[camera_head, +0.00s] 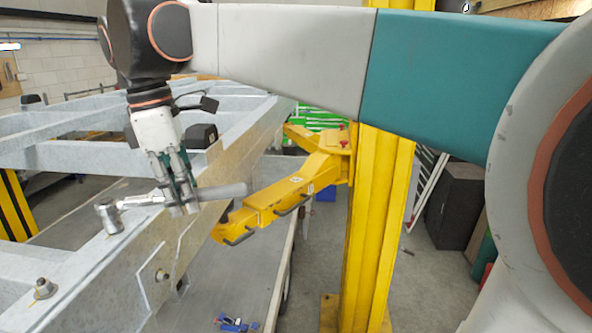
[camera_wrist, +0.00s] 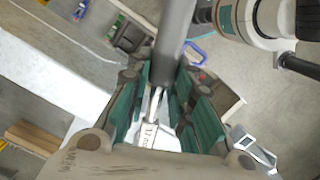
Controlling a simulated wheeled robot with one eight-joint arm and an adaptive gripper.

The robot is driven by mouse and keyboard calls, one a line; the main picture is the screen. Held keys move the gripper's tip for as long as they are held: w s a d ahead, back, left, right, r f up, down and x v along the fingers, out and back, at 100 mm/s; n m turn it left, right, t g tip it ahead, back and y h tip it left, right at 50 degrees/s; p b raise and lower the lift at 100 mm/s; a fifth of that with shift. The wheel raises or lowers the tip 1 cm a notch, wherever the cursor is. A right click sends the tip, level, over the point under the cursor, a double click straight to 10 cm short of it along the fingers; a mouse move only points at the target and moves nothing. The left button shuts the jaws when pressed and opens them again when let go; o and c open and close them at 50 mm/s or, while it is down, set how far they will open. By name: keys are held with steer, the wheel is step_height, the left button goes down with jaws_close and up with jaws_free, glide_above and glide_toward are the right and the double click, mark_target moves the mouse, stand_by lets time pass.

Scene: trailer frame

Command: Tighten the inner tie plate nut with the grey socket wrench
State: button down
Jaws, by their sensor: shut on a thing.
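My gripper (camera_head: 180,207) points down over the galvanized trailer frame and is shut on the grey socket wrench (camera_head: 222,191). The wrench lies roughly level across the fingers. Its grey handle sticks out to the right and its steel shaft runs left to the socket head (camera_head: 108,216), at the frame's top face. Whether the socket sits around a nut is hidden. In the wrist view the handle (camera_wrist: 174,40) runs up between the teal finger pads (camera_wrist: 160,95), and the marked shaft shows below. One nut (camera_head: 43,288) is visible on the frame at lower left; I cannot tell whether it is the inner one.
The frame's side plate (camera_head: 165,262) carries another bolt. A yellow lift post (camera_head: 375,230) with a yellow arm (camera_head: 285,195) stands close to the right of my gripper. Small blue items (camera_head: 235,324) lie low at the front.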

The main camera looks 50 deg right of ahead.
steer(key=shift+s+d+r, duration=0.1)
steer(key=shift+d+r, duration=0.05)
steer(key=shift+r, duration=0.1)
steer(key=shift+r, duration=0.1)
steer(key=shift+r+p, duration=0.3)
steer(key=shift+p, duration=0.15)
steer(key=shift+r, duration=0.15)
stand_by(0.3)
steer(key=shift+r+p, duration=0.25)
steer(key=shift+p, duration=0.05)
